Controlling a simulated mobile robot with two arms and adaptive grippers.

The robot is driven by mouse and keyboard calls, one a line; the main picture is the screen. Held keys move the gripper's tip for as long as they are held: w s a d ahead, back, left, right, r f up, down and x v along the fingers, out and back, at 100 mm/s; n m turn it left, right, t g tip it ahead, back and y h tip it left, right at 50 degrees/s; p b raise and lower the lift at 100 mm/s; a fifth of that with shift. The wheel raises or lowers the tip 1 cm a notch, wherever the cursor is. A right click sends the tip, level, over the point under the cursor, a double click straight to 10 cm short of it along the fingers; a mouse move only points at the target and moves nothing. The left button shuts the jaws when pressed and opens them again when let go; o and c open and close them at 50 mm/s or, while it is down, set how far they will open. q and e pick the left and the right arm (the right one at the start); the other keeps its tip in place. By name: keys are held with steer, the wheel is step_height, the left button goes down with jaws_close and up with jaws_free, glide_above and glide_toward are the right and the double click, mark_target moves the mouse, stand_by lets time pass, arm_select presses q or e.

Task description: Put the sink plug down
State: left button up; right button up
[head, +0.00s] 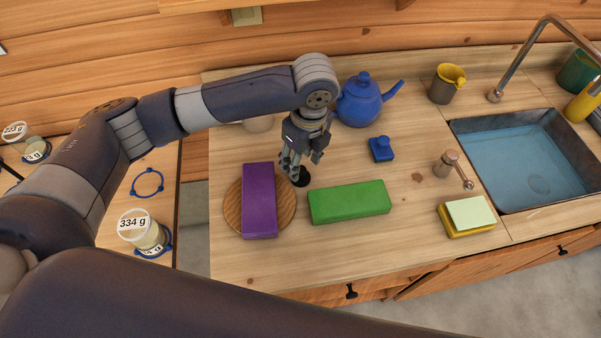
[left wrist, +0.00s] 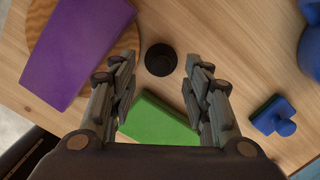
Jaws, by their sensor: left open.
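The sink plug, a small black round piece, stands on the wooden counter (head: 400,258) between the round board and the green block. It shows in the head view (head: 302,178) and in the left wrist view (left wrist: 160,60). My left gripper (head: 299,166) is just above and beside it, pointing down. In the left wrist view its fingers (left wrist: 160,78) are spread apart with nothing between them, and the plug lies just past the tips. I cannot tell whether a finger touches it. The sink (head: 525,165) is at the right, holding blue water. My right gripper is out of view.
A purple block (head: 259,200) lies on the round wooden board (head: 232,210). A green block (head: 349,203) lies close to the plug. A blue teapot (head: 361,103), a blue stamp-like piece (head: 381,149), a small tap (head: 450,163) and a sponge (head: 468,215) stand around.

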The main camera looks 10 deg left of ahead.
mark_target(301, 174)
arm_select(q)
step_height(301, 174, down, 4)
steer(key=shift+w+a+r+p, duration=0.1)
steer(key=shift+p, duration=0.45)
steer(key=shift+w+f, duration=0.1)
steer(key=shift+f, duration=0.35)
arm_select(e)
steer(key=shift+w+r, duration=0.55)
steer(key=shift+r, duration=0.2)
arm_select(q)
jaws_close()
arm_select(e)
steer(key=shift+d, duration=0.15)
